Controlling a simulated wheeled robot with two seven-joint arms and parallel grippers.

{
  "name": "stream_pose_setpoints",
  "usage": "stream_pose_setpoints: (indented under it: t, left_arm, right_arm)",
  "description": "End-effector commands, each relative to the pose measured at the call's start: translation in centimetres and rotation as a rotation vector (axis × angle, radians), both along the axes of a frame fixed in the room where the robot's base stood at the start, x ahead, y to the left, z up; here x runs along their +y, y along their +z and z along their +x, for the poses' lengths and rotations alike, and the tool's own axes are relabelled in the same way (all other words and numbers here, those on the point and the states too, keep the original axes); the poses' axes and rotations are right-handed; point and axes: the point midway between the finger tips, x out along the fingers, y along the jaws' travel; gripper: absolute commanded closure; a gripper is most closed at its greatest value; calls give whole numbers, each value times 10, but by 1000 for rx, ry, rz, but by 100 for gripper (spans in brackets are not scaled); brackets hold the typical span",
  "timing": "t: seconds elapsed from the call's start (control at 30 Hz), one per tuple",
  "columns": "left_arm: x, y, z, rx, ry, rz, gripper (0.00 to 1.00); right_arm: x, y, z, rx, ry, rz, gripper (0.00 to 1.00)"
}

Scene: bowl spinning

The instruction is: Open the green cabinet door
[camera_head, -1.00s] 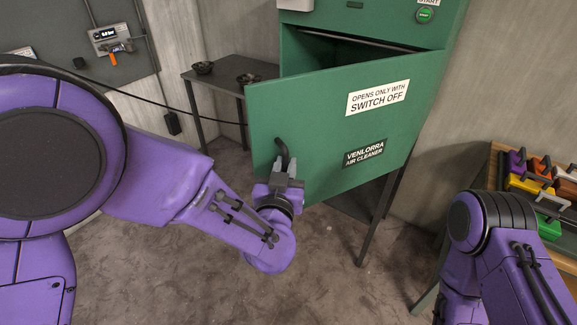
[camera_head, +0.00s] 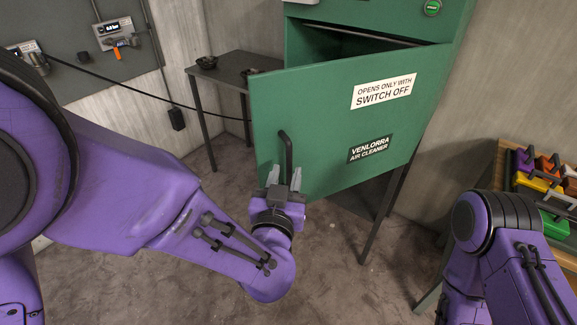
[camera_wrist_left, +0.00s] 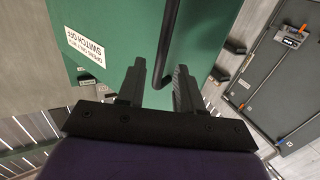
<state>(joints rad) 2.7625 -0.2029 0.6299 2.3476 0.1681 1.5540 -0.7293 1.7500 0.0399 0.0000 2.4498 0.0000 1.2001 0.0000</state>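The green cabinet door (camera_head: 325,115) stands partly open in the head view, its left edge swung out from the cabinet (camera_head: 400,20). A dark bar handle (camera_head: 288,150) is upright near the door's left edge; it also shows in the left wrist view (camera_wrist_left: 170,40). My left gripper (camera_head: 284,180) is at the handle's lower end, its two fingers spread apart. In the left wrist view the handle's end lies between the open fingers (camera_wrist_left: 159,88), with no clear grip on it. My right arm shows at the right, but its gripper is out of view.
A dark side table (camera_head: 235,72) stands left of the cabinet, with a black cable (camera_head: 150,98) running in front of it. A wooden bench (camera_head: 507,180) with coloured items is at the right. The floor before the door is open.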

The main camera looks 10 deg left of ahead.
Motion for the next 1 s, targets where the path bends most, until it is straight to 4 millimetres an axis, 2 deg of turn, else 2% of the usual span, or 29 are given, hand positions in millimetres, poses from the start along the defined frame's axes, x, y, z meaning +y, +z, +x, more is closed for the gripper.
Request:
stream_pose_setpoints:
  t: [0.1, 0.2, 0.33, 0.53, 0.57, 0.6, 0.67, 0.77, 0.87, 0.9, 0.97, 1.0]
  left_arm:
    - [2, -2, -27, -1, 0, 0, 64]
    - [2, -1, -43, -1, 0, -2, 64]
    - [3, 0, -53, -1, 1, 0, 64]
    - [3, 0, -54, 0, 2, 0, 64]
    - [3, 0, -53, 0, 1, 0, 68]
    - [4, -1, -53, 3, 2, -2, 81]
    - [8, -11, -51, 32, 10, -13, 100]
    - [31, -61, -43, 175, 53, -68, 100]
    - [76, -153, -52, 421, 147, -150, 100]
    - [97, -195, -65, 530, 198, -182, 100]
    - [130, -252, -95, 687, 280, -219, 100]
    - [151, -286, -120, 783, 337, -236, 100]
  right_arm:
    - [0, -8, 0, 0, 0, 0, 100]
    - [0, -10, 0, 0, 0, 0, 100]
    - [0, -10, 0, 0, 0, 0, 100]
    - [0, -10, 0, 0, 0, 0, 100]
    - [0, -10, 0, 0, 0, 0, 100]
    - [0, -10, 0, 0, 0, 0, 100]
    - [0, -10, 0, 0, 0, 0, 100]
    - [0, -10, 0, 0, 0, 0, 100]
    - [0, -10, 0, 0, 0, 0, 100]
    - [0, -10, 0, 0, 0, 0, 100]
    - [0, -10, 0, 0, 0, 0, 100]
    - [0, -10, 0, 0, 0, 0, 100]
